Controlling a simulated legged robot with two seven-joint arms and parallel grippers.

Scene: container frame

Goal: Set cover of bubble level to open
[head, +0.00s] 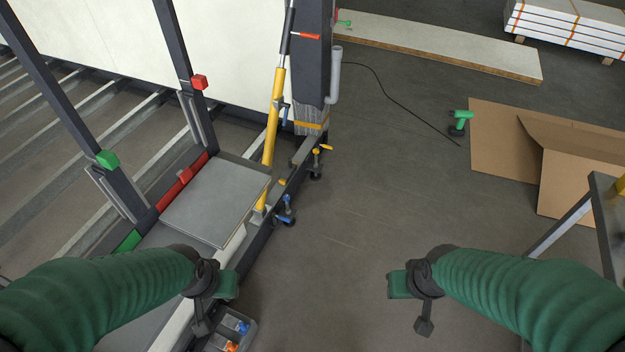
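I cannot make out a bubble level or its cover for certain in the head view. A flat grey panel (215,198) lies on the frame's near end, and a small orange-yellow strip (309,126) sits at the foot of the dark post; I cannot tell whether either belongs to the level. My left gripper (226,286) is over the near end of the frame, below the grey panel in the picture. My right gripper (400,284) is over open floor, well right of the frame. The finger openings of both are not clear, and I see nothing held.
A yellow strut (273,118) rises beside the dark post (312,60). Blue-handled (285,209) and yellow-handled (317,158) fittings stick out from the frame's right side. A small bin (233,330) is below my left gripper. Cardboard (500,135) and a table (606,215) are right. The middle floor is clear.

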